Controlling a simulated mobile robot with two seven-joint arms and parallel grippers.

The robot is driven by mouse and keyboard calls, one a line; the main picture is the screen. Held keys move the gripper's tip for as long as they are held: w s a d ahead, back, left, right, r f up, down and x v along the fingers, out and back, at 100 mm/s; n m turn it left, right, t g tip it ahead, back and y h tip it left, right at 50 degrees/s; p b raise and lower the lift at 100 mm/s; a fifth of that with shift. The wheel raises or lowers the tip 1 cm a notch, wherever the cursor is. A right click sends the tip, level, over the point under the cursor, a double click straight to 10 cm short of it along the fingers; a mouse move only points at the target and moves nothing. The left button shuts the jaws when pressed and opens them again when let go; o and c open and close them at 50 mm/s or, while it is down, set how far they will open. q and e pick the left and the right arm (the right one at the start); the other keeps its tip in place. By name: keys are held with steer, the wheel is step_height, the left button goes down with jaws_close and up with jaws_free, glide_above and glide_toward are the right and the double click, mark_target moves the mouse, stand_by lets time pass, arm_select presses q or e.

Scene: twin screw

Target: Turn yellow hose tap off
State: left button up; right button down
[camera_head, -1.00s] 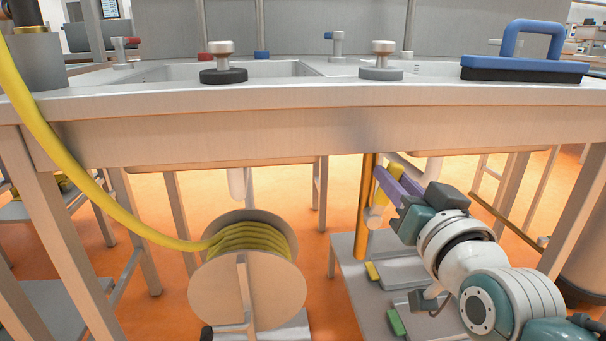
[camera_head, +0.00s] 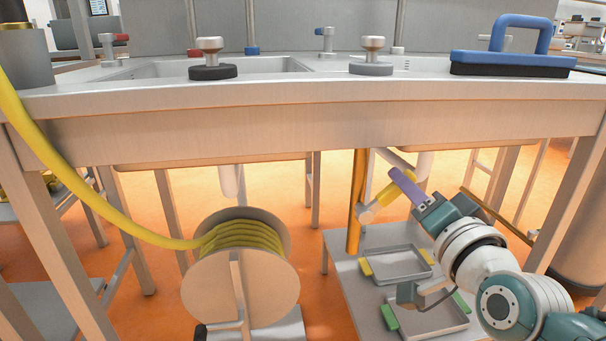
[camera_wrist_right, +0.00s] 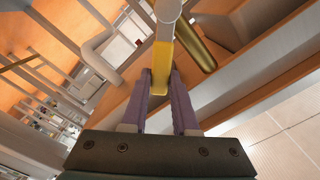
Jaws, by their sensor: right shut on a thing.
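The yellow tap handle (camera_head: 386,194) is under the sink bench, on a pale valve body (camera_head: 367,214) beside a gold vertical pipe (camera_head: 357,190). The handle slants up to the right from the valve. My right gripper (camera_head: 402,184) reaches in from the right, its purple fingers shut on the handle's outer end. In the right wrist view the yellow handle (camera_wrist_right: 162,66) has its end between the two purple fingers (camera_wrist_right: 161,84). The fingers partly cover the handle's end. My left gripper is not in view.
A yellow hose (camera_head: 85,190) runs down to a reel (camera_head: 240,280) at left. The sink bench edge (camera_head: 300,130) is above my right arm. Trays (camera_head: 398,266) lie on a low shelf (camera_head: 345,268) below the tap. A blue-handled brush (camera_head: 512,58) is on the bench.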

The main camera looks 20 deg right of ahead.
steer(key=f+m+b, duration=0.1)
steer(key=m, duration=0.2)
steer(key=d+f+m+b, duration=0.1)
steer(key=f+m+b, duration=0.1)
steer(key=d+f+m+b, duration=0.1)
steer(key=f+m, duration=0.1)
steer(key=m, duration=0.1)
steer(key=shift+s+f+m+b, duration=0.1)
steer(key=shift+s+m+b, duration=0.2)
steer(key=shift+b, duration=0.1)
steer(key=shift+f, duration=0.1)
steer(key=c, duration=0.7)
jaws_free()
steer(key=p+v, duration=0.2)
steer(key=v, duration=0.8)
steer(key=shift+p, duration=0.3)
